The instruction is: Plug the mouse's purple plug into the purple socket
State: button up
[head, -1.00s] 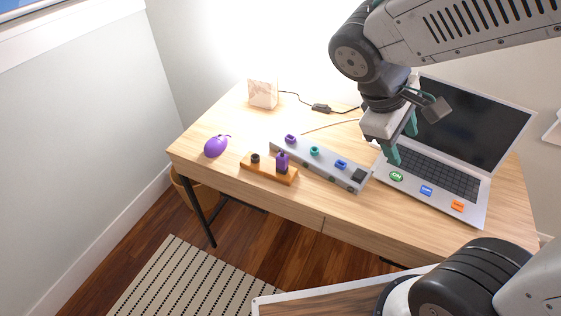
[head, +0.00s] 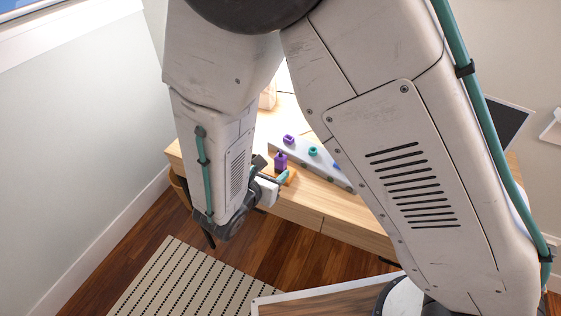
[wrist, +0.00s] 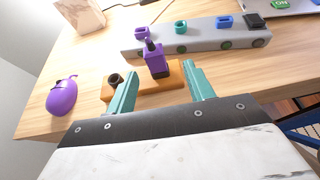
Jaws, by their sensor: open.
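The purple plug (wrist: 156,62) stands upright in the orange-brown wooden holder (wrist: 178,75); in the head view the plug (head: 281,160) shows just beyond my gripper. My gripper (wrist: 158,88) is open, its two teal fingers low at the holder's near side, with the plug ahead between them and no contact visible. The purple socket (wrist: 141,31) is at the left end of the grey power strip (wrist: 200,37) behind the holder; it also shows in the head view (head: 288,139). The purple mouse (wrist: 62,96) lies on the desk left of the holder; my arm hides it in the head view.
The strip also carries a teal socket (wrist: 181,27), a blue socket (wrist: 224,21) and a black block (wrist: 254,20). The laptop (wrist: 282,5) stands to the right. A pale block (wrist: 80,16) stands at the back left. The desk between mouse and holder is clear.

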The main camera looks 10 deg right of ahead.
aim_at(279, 162)
jog(key=x, duration=0.7)
jog(key=shift+w+a+f, duration=0.1)
jog(key=shift+w+a, duration=0.05)
jog(key=shift+w, duration=0.35)
jog(key=c, duration=1)
